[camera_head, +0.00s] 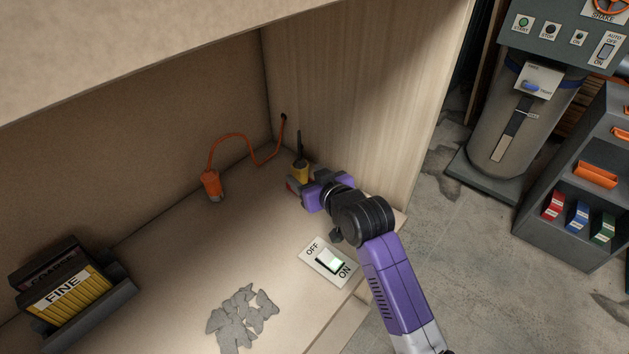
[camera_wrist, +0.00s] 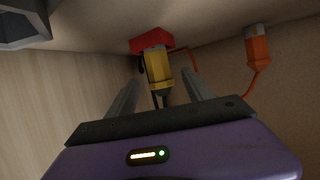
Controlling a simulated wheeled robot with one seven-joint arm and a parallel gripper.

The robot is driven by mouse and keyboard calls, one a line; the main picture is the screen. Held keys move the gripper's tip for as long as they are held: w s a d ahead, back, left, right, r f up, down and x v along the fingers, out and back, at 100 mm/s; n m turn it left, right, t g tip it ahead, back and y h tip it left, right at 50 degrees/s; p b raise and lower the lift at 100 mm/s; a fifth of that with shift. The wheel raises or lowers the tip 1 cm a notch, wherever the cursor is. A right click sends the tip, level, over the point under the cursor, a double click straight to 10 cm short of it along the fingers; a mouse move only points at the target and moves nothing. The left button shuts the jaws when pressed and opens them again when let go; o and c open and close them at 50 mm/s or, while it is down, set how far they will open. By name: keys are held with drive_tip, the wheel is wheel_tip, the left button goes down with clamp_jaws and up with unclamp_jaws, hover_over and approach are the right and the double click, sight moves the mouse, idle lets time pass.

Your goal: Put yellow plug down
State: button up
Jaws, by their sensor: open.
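The yellow plug (camera_head: 300,172) stands near the back right corner of the wooden bench, with a dark cord or stem rising from its top. In the wrist view the yellow plug (camera_wrist: 157,68) lies between and beyond my two fingers, against a red block or base (camera_wrist: 152,40). My gripper (camera_head: 294,186) is open beside the plug, at its near side. In the wrist view my gripper (camera_wrist: 160,95) has its fingers spread to either side of the plug, and I see no contact. The head view hides part of the red piece behind my gripper.
An orange connector (camera_head: 213,185) with an orange cable stands to the left. Grey scraps (camera_head: 240,316) and a sandpaper holder (camera_head: 82,308) lie farther left. The wooden side wall (camera_head: 360,90) is close on the right.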

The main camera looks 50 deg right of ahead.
drive_tip(key=shift+v, duration=2.3)
